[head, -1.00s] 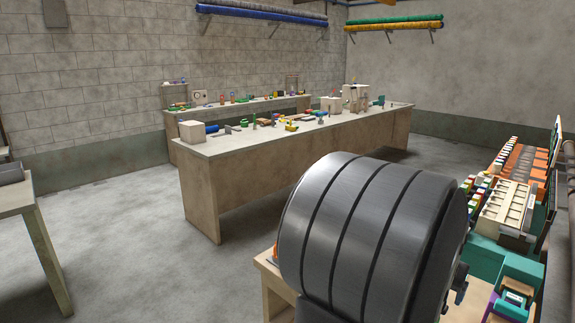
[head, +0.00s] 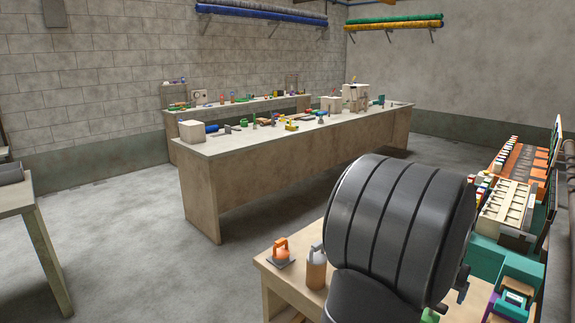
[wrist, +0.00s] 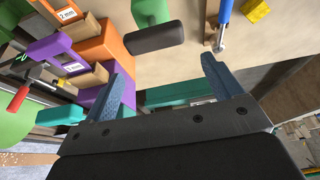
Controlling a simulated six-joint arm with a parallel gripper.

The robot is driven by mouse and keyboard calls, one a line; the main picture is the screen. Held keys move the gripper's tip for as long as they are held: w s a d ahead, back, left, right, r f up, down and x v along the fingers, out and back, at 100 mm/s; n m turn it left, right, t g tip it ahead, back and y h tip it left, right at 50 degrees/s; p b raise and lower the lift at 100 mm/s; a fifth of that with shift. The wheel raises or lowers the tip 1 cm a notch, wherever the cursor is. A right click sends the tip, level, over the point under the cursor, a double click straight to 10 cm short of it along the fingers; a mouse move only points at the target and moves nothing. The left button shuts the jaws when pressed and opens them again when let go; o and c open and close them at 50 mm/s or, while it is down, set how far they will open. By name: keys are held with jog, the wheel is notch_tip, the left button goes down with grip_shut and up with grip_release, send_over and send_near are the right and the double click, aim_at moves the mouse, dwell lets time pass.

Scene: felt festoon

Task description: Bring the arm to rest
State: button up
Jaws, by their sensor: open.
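My gripper (wrist: 168,85) shows in the wrist view with its two blue fingers spread wide apart and nothing between them. Beyond the fingers are a bench top (wrist: 185,65), a green tool with a black end (wrist: 153,38) and a blue-handled tool (wrist: 223,22). None of these is clearly touched by the fingers. In the head view my arm's large dark rounded link fills the lower right, and my gripper is hidden behind it.
An orange-handled item (head: 281,252) and a brown-and-grey bottle (head: 316,267) stand on the near bench (head: 285,280) beside my arm. Teal and cream organisers (head: 506,205) crowd the right.

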jog(key=r, duration=0.3)
jog(key=shift+d+r, duration=0.25)
jog(key=shift+r, duration=0.05)
jog(key=s+d+r+m+g, duration=0.1)
jog(key=s+d+r+m, duration=0.25)
jog(key=d+r, duration=0.95)
jog(key=s+d+f+m+g+h, duration=0.1)
jog(key=s+d+f+m, duration=0.2)
jog(key=s+d, duration=0.7)
jog(key=s, duration=0.4)
